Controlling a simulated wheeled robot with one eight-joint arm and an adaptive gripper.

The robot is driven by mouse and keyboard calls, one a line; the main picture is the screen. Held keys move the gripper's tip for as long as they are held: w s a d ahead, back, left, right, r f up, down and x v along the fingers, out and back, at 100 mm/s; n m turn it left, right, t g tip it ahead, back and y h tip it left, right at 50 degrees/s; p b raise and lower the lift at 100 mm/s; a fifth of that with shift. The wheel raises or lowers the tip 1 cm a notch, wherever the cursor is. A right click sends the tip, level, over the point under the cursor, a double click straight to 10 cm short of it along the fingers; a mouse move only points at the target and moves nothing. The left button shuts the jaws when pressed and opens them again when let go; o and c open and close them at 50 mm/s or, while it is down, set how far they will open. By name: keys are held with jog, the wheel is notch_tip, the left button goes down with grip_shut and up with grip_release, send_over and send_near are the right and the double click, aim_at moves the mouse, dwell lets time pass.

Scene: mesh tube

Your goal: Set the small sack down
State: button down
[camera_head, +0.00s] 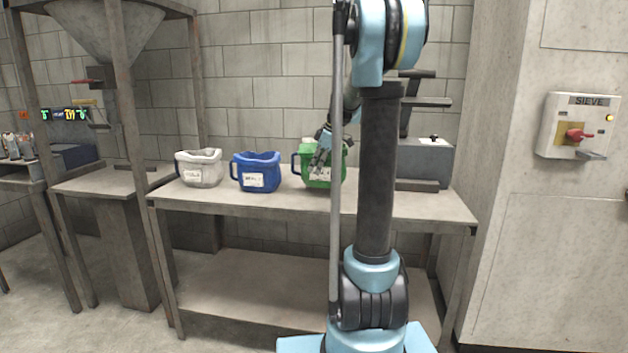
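Three labelled containers stand in a row on the grey table (270,205): a whitish one (201,172) on the left, a blue one (256,176) in the middle and a green one (308,180) on the right. The whitish one has an uneven top edge; I cannot tell whether it is the small sack. My gripper (319,160) points down at the green container and overlaps it in the view. It is too small and partly covered by my arm to tell whether it is open or holds anything. A pale patch shows at the green container's top.
A grey bench device (424,160) stands right of the green container, partly behind my arm. A hopper (105,35) in a metal frame is at the left. A SIEVE switch box (578,127) is on the right wall. The table's front is clear.

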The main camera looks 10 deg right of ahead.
aim_at(312, 186)
jog(key=shift+f, duration=1.95)
jog(key=c, duration=1.8)
grip_release()
